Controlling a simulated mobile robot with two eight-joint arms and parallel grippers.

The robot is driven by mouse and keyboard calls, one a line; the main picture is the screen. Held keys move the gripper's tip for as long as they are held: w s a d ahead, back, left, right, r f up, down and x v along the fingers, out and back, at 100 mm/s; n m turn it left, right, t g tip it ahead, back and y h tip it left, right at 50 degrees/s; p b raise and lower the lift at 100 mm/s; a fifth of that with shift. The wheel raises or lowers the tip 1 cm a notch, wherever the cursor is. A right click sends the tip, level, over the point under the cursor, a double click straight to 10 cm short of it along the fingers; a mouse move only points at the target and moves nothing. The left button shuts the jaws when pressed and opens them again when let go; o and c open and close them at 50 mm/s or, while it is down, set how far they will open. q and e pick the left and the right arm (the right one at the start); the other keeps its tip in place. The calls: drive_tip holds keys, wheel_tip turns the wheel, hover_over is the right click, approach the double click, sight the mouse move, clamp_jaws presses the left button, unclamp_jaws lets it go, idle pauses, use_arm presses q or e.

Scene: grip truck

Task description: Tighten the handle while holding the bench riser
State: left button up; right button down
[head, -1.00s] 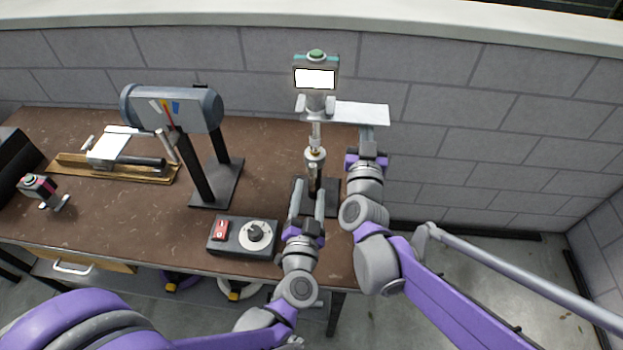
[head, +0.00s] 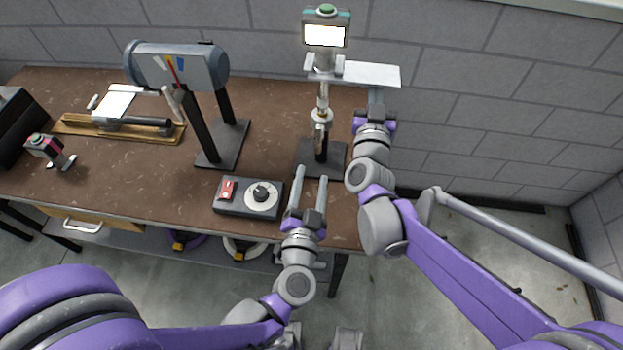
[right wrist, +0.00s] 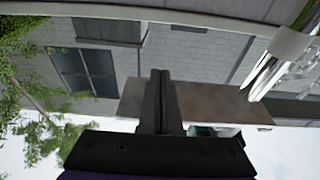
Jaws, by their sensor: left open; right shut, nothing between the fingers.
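An upright stand, which seems to be the bench riser (head: 323,103), has a slim metal post on a dark base (head: 310,158) at the bench's right end. A pale plate (head: 372,74) juts right from its top. I cannot tell for certain which part is the handle; a light metal collar (head: 321,119) sits partway down the post. My left gripper (head: 311,176) is open and empty, just in front of the base. My right gripper (head: 376,98) is shut under the plate's right end; in the right wrist view its dark fingers (right wrist: 161,95) overlap the plate (right wrist: 205,103).
A display with a green button (head: 326,32) tops the stand. A control box with red switch and dial (head: 237,205) lies left of my left gripper. A grey drum-shaped device (head: 178,68) stands further left. A grey block wall (head: 468,100) runs behind the bench.

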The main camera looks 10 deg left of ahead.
use_arm(q)
drive_tip(key=shift+s+f+b, duration=0.15)
drive_tip(key=shift+f+b, duration=0.55)
drive_tip(key=shift+f, duration=0.2)
use_arm(e)
drive_tip(key=s+f, duration=0.3)
drive_tip(key=s, duration=1)
drive_tip(key=shift+f, duration=0.35)
use_arm(q)
wheel_tip(320, 180, up, 4)
drive_tip(key=w+d+m+g+h+p, duration=0.1)
drive_tip(key=d+h+p, duration=0.1)
drive_tip(key=h, duration=0.2)
drive_tip(key=s+a+f+n+g+y+p, duration=0.1)
drive_tip(key=s+a+f+n+g+y, duration=0.1)
drive_tip(key=s+a+g, duration=0.3)
drive_tip(key=s+a+f+n+g+y+p, duration=0.2)
drive_tip(key=s+a+n+g, duration=0.3)
drive_tip(key=a, duration=0.4)
drive_tip(key=shift+s+f+g, duration=0.8)
drive_tip(key=shift+s, duration=0.1)
use_arm(e)
drive_tip(key=s+d+f+g, duration=1.2)
drive_tip(key=s+g, duration=0.2)
drive_tip(key=s, duration=0.2)
drive_tip(key=shift+s+f+g, duration=0.15)
drive_tip(key=shift+f+g, duration=0.15)
drive_tip(key=shift+g, duration=0.1)
drive_tip(key=shift+d, duration=0.1)
